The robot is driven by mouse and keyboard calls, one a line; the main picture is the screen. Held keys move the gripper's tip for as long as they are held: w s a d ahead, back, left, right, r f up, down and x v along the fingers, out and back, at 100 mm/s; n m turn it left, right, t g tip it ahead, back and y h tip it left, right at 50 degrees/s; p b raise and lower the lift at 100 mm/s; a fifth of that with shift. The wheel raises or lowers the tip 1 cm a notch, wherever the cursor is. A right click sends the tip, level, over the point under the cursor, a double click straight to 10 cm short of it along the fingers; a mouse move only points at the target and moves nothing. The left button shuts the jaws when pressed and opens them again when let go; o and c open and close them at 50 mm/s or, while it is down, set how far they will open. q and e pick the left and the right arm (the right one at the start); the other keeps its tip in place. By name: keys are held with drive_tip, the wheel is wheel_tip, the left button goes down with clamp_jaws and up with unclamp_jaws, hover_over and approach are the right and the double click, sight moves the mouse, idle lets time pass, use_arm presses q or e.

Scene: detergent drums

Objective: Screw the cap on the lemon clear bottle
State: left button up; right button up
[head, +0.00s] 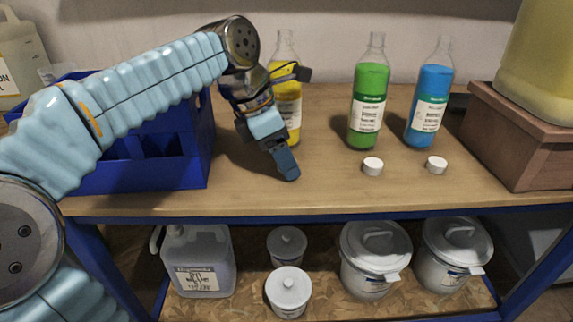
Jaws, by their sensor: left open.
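A clear bottle with yellow liquid (291,105) stands upright at the back of the wooden table, uncapped and partly behind my left arm; it looks like the lemon clear one, but its label is too small to read. My left gripper (287,170) is open and points down at the table in front of this bottle. No cap shows in front of the yellow bottle; the gripper may hide one. A white cap (373,166) lies in front of the green bottle (369,95), and another white cap (436,165) lies in front of the blue bottle (431,95). My right gripper is out of view.
A blue crate (185,165) stands at the left, behind my left arm. A brown box (515,140) with a yellow container (540,55) on it stands at the right. White tubs (375,258) and a grey jug (198,262) stand on the lower shelf.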

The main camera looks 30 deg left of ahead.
use_arm(q)
drive_tip(key=c, duration=1.1)
drive_tip(key=shift+r, duration=0.45)
wheel_tip(320, 180, up, 3)
drive_tip(key=shift+f+p, duration=0.1)
drive_tip(key=shift+p, duration=0.55)
drive_tip(key=s+d+r+p, duration=0.1)
drive_tip(key=s+d+r, duration=0.8)
drive_tip(key=s, duration=0.1)
drive_tip(key=shift+s+d+r+p, duration=0.15)
drive_tip(key=shift+d+r+p, duration=0.05)
drive_tip(key=shift+d+p, duration=0.1)
